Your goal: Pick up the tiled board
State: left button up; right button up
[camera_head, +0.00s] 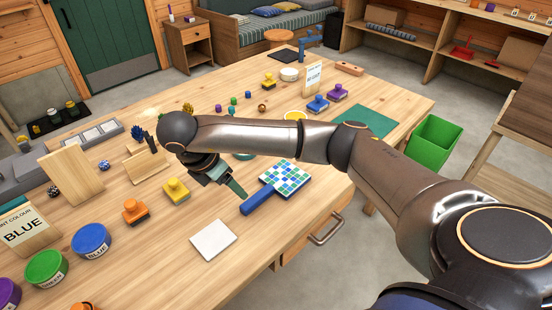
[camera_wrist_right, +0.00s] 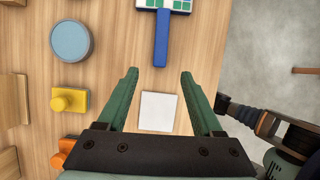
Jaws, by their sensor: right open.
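The tiled board (camera_head: 281,178) lies flat on the wooden table near its front edge, with blue, green and white tiles and a blue handle (camera_head: 259,202) pointing toward the lower left. In the right wrist view the handle (camera_wrist_right: 161,42) shows at the top, and only the lower end of the board (camera_wrist_right: 173,4) is in frame. My right gripper (camera_head: 229,183) is open and empty, left of the handle in the head view. In the wrist view its fingertips (camera_wrist_right: 159,74) are spread just short of the handle's end, apart from it. My left gripper is not in view.
A white square (camera_head: 212,240) lies on the table near the handle. A yellow stamp (camera_head: 176,191), an orange stamp (camera_head: 135,210) and paint tubs (camera_head: 91,240) stand to the left. A green mat (camera_head: 365,120) lies beyond the board. A green bin (camera_head: 433,140) stands off the table's right side.

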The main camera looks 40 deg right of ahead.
jog(key=b, duration=0.2)
send_over(248, 203)
jog(key=a, duration=0.2)
jog(key=f, duration=0.5)
jog(key=shift+s+a, duration=0.2)
jog(key=shift+x, duration=2.65)
jog(key=shift+s, duration=0.1)
jog(key=shift+c, duration=0.3)
jog(key=shift+a, duration=0.1)
grip_shut()
